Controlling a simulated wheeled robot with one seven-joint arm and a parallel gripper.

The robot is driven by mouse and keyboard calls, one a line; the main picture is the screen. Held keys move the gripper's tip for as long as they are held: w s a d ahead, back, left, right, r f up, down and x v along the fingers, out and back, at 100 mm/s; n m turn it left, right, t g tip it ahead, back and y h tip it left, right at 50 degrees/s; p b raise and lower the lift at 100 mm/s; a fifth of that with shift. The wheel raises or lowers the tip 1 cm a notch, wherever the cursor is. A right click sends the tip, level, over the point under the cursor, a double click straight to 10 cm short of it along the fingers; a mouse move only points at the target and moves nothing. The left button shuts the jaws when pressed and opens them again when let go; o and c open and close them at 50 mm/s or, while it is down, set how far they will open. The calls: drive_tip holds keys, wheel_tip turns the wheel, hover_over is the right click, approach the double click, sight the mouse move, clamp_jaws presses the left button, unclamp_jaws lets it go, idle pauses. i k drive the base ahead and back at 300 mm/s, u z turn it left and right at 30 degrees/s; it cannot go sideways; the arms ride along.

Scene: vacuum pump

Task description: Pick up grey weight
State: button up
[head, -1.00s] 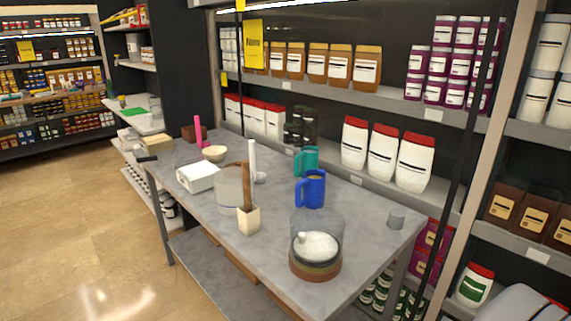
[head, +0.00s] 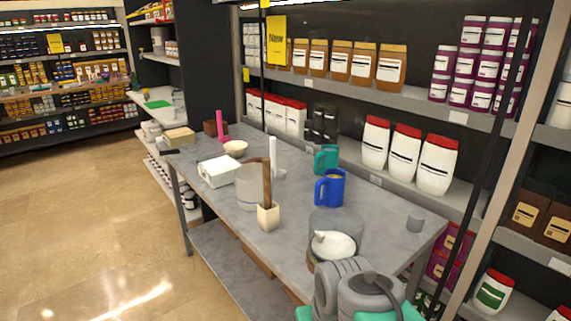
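Grey links of my arm, with teal parts, show at the bottom right, in front of the table and lower left of the weight. No gripper fingers can be made out.
A round dark-based pot with a white top (head: 333,245) stands left of the weight, partly hidden by my arm. A blue mug (head: 330,188), a teal mug (head: 326,159) and a cream holder (head: 268,216) stand farther left. Shelves (head: 385,180) run behind the table.

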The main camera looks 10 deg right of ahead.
sight(416, 219)
drive_tip(key=z, duration=1.2)
drive_tip(key=k, duration=0.45)
drive_tip(key=u, duration=0.7)
drive_tip(key=i, duration=0.9)
